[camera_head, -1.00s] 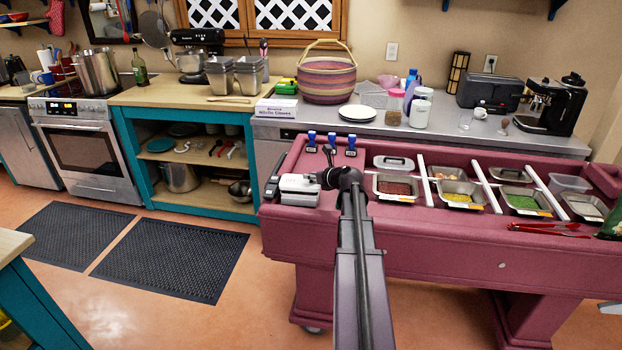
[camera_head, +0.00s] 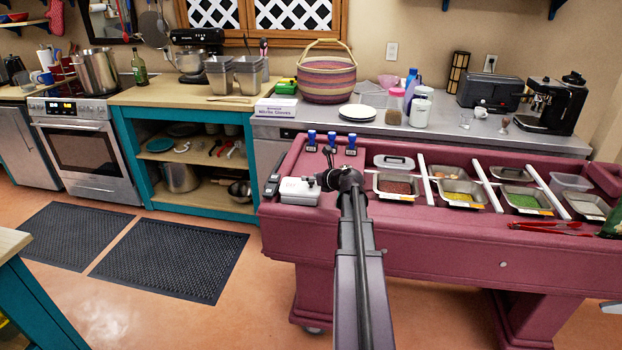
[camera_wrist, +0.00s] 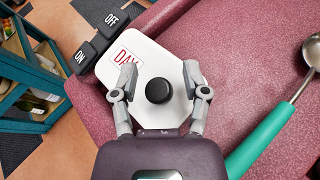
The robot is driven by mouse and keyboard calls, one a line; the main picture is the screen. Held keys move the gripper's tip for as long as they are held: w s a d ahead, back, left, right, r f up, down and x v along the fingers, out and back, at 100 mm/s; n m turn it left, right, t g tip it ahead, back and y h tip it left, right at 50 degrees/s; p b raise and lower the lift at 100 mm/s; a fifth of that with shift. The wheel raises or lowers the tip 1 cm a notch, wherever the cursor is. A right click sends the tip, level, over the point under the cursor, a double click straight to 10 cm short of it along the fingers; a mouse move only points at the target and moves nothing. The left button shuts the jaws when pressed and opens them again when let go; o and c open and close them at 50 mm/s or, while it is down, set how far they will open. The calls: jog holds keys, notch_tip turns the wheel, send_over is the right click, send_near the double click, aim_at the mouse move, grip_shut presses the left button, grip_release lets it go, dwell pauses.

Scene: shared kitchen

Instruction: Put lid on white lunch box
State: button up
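A white lunch box (camera_head: 299,196) stands at the left end of the pink cart. Its white lid (camera_wrist: 170,56) has a red "DAY" mark and a round black knob (camera_wrist: 158,90). The lid appears to rest on the box, seen almost from above in the wrist view; the seam is too small to check. My gripper (camera_wrist: 160,77) is open, with one finger on each side of the knob and a gap to it on both sides. In the head view my gripper (camera_head: 322,180) is at the right side of the box, partly behind my arm.
Black ON and OFF blocks (camera_wrist: 93,44) sit beside the box's left edge. A green-handled spoon (camera_wrist: 262,138) lies to the right. Food pans (camera_head: 397,186) and a grey pan lid (camera_head: 394,162) are farther right on the cart (camera_head: 430,228). Blue-topped tools (camera_head: 331,139) stand behind.

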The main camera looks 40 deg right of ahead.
jog(key=shift+r, duration=0.15)
dwell(0.3)
jog(key=shift+r+p, duration=0.65)
jog(key=shift+p, duration=0.15)
jog(key=p+v, duration=0.4)
jog(key=v, duration=0.7)
jog(key=shift+s, duration=0.45)
jog(key=w+a+f+n+g+y, duration=0.2)
jog(key=a+f+n+g, duration=0.15)
jog(key=a+n, duration=0.7)
jog(key=w+a+f+n+g+y, duration=0.1)
jog(key=a+f+n+g, duration=0.45)
jog(key=a, duration=0.85)
jog(key=s+a+f+n+g+h, duration=0.1)
jog(key=s+a+n, duration=0.3)
jog(key=a+n, duration=0.5)
jog(key=s+a+f+n+g+h, duration=0.1)
jog(key=s+a+n+g+h, duration=0.1)
jog(key=a+n, duration=0.8)
jog(key=s+n+g, duration=0.1)
jog(key=s+n, duration=0.1)
jog(key=shift+s+a+f+g+h, duration=0.3)
jog(key=shift+s+h, duration=0.1)
